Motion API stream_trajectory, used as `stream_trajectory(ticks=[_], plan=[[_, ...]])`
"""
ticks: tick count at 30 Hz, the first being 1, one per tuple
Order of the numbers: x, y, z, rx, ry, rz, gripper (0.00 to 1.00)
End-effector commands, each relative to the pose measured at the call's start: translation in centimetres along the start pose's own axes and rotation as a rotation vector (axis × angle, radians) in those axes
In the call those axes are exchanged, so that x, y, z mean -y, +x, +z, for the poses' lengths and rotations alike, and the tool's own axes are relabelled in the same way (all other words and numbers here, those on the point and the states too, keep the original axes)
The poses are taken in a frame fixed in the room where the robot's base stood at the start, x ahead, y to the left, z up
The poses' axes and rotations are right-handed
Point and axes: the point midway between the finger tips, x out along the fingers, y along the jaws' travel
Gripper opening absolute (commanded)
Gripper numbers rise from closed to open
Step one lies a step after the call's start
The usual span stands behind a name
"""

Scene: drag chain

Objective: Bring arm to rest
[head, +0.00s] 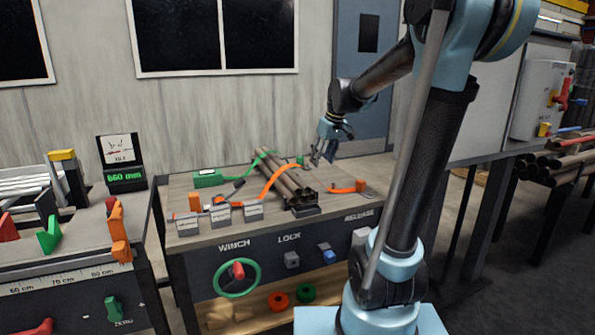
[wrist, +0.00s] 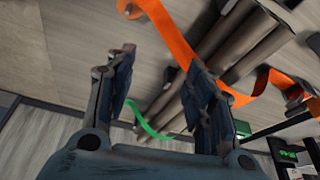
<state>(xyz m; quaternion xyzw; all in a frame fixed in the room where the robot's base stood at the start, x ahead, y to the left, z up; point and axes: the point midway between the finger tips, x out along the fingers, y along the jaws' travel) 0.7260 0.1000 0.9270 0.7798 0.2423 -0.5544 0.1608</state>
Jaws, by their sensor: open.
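My gripper (head: 325,154) hangs over the back right part of the winch table (head: 222,240) in the head view. In the wrist view my gripper (wrist: 160,95) has its two fingers spread apart with nothing between them. A bundle of brown pipes (head: 281,180) lies on the table, to the left of the gripper. An orange strap (head: 275,178) runs across the pipes, and a green strap (head: 258,160) runs near their far end. The pipes (wrist: 225,60) and the orange strap (wrist: 172,38) also show in the wrist view, beyond the fingers.
The table front carries a green winch wheel (head: 237,278) and a blue knob (head: 326,254). A measuring bench (head: 75,283) with a display (head: 126,176) stands at left. A rack of pipes (head: 565,158) and a red-handled box (head: 545,98) are at right. The air above the table is clear.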

Motion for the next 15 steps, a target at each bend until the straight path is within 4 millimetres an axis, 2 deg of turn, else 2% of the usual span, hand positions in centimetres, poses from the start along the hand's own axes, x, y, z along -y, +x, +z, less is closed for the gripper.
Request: stream_trajectory(ticks=[1,3,15], plan=[[0.3,-0.2,1.8,0.007,0.022,0.007,0.49],[0.8,-0.5,4.2,0.018,0.058,0.017,0.49],[3.7,0.0,17.3,0.073,0.261,0.077,0.49]])
